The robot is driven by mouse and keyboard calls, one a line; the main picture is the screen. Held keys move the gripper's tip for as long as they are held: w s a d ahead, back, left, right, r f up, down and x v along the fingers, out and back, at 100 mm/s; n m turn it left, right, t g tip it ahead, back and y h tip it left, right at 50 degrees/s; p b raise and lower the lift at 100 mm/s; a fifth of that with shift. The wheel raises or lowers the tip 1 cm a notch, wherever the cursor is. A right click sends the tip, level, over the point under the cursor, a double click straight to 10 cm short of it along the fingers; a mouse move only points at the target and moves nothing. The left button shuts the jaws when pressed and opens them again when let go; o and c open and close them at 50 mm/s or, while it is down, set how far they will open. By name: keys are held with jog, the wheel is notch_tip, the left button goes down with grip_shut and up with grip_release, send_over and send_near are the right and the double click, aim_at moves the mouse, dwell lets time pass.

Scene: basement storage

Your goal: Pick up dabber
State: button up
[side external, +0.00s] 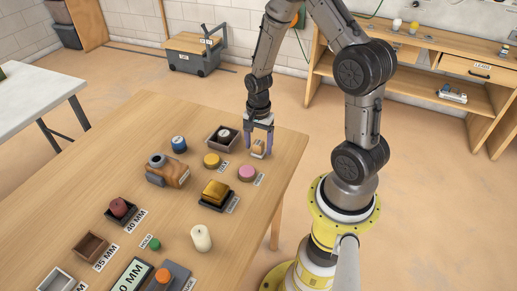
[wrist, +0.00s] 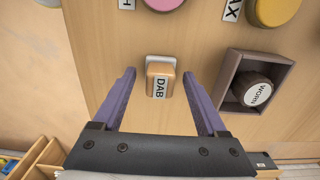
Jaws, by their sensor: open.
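The dabber is a small tan wooden block with a pale top end and a label reading DAB. It stands near the table's far right corner in the side external view (side external: 257,148) and at the centre of the wrist view (wrist: 160,69). My gripper (side external: 259,150) points down over it with purple fingers apart. In the wrist view my gripper (wrist: 158,76) has one finger on each side of the dabber, with a visible gap on both sides. Nothing is held. I cannot tell exactly how high the fingertips are above the table.
A dark tray (wrist: 279,101) with a round piece labelled WORN (wrist: 252,90) is right of the gripper in the wrist view. A pink disc (side external: 247,173) and a yellow disc (side external: 212,160) lie close by. The wooden table's edge (side external: 297,160) is near on the right.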

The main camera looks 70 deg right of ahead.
grip_shut()
dwell(0.3)
jog(key=shift+r, duration=0.15)
jog(key=shift+r, duration=0.6)
jog(key=s+a+r, duration=0.6)
jog(key=s+r, duration=0.5)
jog(key=s, duration=0.1)
jog(key=shift+s+r, duration=0.25)
jog(key=shift+s, duration=0.05)
jog(key=shift+a, duration=0.1)
